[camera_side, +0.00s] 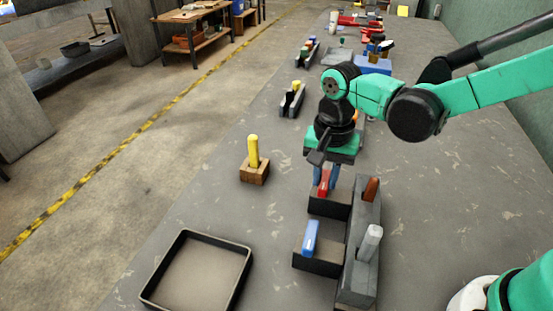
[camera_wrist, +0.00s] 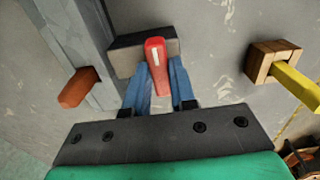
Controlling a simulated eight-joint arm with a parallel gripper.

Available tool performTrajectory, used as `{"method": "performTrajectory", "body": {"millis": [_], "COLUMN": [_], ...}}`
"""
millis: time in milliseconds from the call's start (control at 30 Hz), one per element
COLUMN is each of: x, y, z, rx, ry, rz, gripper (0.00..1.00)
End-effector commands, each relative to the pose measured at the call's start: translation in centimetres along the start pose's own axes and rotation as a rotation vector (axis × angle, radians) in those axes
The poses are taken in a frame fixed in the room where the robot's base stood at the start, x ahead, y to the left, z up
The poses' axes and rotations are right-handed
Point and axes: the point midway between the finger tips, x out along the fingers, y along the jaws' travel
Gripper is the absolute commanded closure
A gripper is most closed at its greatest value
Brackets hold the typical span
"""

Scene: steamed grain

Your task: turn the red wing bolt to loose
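The red wing bolt (camera_side: 324,184) stands on a dark block (camera_side: 329,208) in the side view. It also shows in the wrist view (camera_wrist: 157,62), upright in the picture with a pale mark on its upper part. My gripper (camera_wrist: 160,72) points down over it, with one blue finger on each side of the red handle. The fingers are apart and look open around it; whether either one touches it is hard to tell. In the side view my gripper (camera_side: 325,176) partly hides the bolt.
A blue-handled piece (camera_side: 310,238) sits on a nearer dark block. A grey rail beside it carries a brown handle (camera_side: 371,189) and a pale grey handle (camera_side: 370,243). A yellow peg (camera_side: 253,152) stands in a wooden block to the left. An empty tray (camera_side: 238,275) lies front left.

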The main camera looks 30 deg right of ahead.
Motion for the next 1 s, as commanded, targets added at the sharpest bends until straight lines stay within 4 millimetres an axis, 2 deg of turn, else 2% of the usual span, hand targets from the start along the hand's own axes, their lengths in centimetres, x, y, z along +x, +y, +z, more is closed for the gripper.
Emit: {"method": "performTrajectory", "body": {"millis": [467, 667, 1000], "x": [-0.03, -0.04, -0.05], "y": [0.0, 0.0, 0.0], "z": [0.0, 0.0, 0.0], "rx": [-0.068, -0.2, -0.517], "ry": [0.0, 0.0, 0.0], "rz": [0.0, 0.0, 0.0], "gripper": [1.0, 1.0, 1.0]}}
